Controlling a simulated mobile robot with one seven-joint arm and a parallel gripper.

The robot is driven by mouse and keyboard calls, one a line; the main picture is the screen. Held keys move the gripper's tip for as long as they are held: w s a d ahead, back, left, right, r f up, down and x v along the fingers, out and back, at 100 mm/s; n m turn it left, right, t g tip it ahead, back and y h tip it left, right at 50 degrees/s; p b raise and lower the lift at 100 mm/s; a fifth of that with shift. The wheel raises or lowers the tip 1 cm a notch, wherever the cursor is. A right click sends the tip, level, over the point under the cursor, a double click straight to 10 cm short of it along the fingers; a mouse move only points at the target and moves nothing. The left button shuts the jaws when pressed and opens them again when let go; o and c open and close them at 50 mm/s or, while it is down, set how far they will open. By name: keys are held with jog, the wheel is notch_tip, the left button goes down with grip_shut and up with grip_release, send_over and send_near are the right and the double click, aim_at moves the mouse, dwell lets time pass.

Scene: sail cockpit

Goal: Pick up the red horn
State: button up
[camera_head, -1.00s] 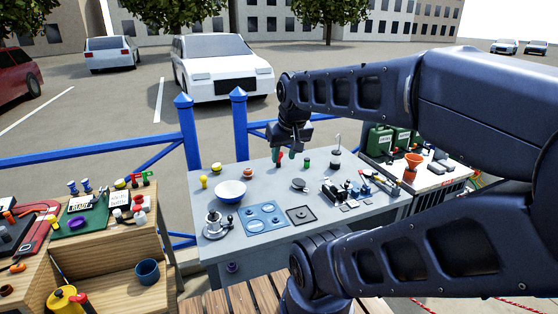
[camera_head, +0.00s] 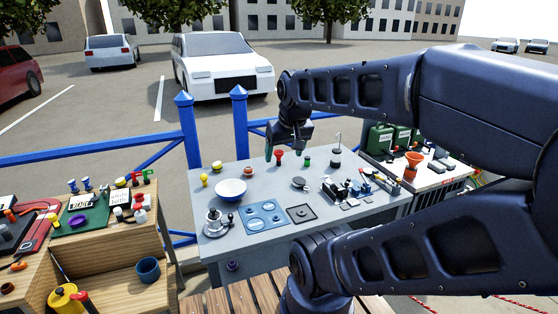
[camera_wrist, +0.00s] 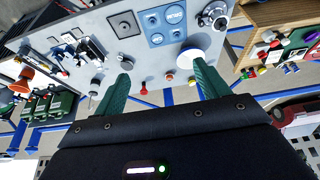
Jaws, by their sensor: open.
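The red horn (camera_head: 279,155) stands on the grey table toward its far edge, just under my gripper (camera_head: 286,148). In the wrist view the red horn (camera_wrist: 143,90) shows small between the two green fingers, closer to the left one. My gripper (camera_wrist: 160,72) is open and empty, its fingers wide apart. It hangs above the table, and I see no contact with the horn. In the head view the fingers are partly hidden by the wrist.
A white bowl (camera_head: 230,190), a winch (camera_head: 217,222) and a blue panel (camera_head: 263,216) are nearer. Blue railing (camera_head: 90,155) runs behind.

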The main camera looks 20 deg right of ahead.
jog(key=m+g+h, duration=0.1)
jog(key=m+h, duration=0.2)
jog(key=m, duration=0.5)
send_over(279, 152)
jog(key=s+a, duration=0.2)
notch_tip(279, 152, down, 21)
jog(key=x, duration=0.6)
jog(key=shift+w+f, duration=0.1)
jog(key=shift+w, duration=0.1)
jog(key=shift+s+x, duration=0.2)
jog(key=shift+x, duration=1.15)
jog(key=shift+s+x, duration=0.2)
jog(key=shift+x, duration=1.1)
jog(key=shift+a+f, duration=0.15)
jog(key=c, duration=1.1)
